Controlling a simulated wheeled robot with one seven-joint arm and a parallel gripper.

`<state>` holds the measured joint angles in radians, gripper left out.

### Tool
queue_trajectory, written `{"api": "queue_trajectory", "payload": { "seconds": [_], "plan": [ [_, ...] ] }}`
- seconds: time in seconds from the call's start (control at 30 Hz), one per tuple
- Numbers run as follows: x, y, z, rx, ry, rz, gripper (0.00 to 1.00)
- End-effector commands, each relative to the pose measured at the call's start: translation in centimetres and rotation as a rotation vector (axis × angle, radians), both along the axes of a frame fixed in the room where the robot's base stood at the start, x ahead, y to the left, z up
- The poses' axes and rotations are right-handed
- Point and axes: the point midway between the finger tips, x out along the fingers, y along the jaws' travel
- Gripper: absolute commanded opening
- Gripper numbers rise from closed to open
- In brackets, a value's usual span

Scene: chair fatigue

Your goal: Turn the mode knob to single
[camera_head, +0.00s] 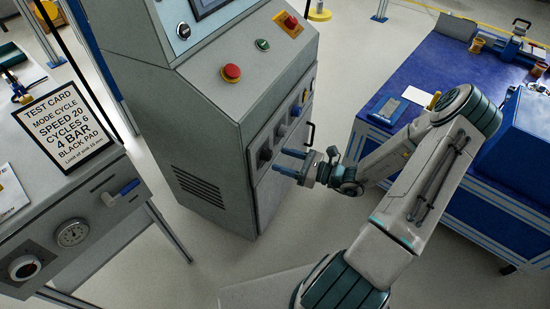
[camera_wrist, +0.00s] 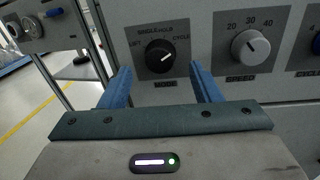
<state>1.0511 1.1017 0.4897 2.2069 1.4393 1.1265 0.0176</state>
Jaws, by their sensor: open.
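The mode knob (camera_wrist: 160,56) is a round black knob with a white pointer line, on a grey plate marked MODE. The pointer slants up to the right, toward the CYCLE label. The SINGLE label (camera_wrist: 152,29) is above the knob, with other lettering beside it. In the head view the knob (camera_head: 264,155) is on the front of the grey cabinet. My gripper (camera_wrist: 161,76) is open. Its blue fingers stand left and right of the knob in the wrist view, with clear gaps on both sides. My gripper (camera_head: 281,162) is close to the cabinet front in the head view.
The grey speed knob (camera_wrist: 250,48) is right of the mode plate, and a blue knob (camera_wrist: 316,44) lies beyond it. A red button (camera_head: 231,72) sits on the cabinet's sloping top. A test card (camera_head: 66,127) reads MODE CYCLE. A blue bench (camera_head: 440,65) stands at right.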

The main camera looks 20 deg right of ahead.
Motion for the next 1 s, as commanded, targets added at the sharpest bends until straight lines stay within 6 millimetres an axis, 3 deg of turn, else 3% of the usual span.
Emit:
{"api": "queue_trajectory", "payload": {
  "seconds": [0.2, 0.6, 0.77, 1.0],
  "plan": [
    [1.7, 2.3, 0.0, 0.000, -0.001, 0.002, 0.57],
    [2.1, 2.8, 0.0, 0.000, 0.000, 0.000, 0.57],
    [2.1, 2.8, 0.0, 0.000, 0.000, 0.000, 0.13],
    [2.1, 2.8, 0.0, -0.006, -0.007, 0.001, 0.13]
  ]
}}
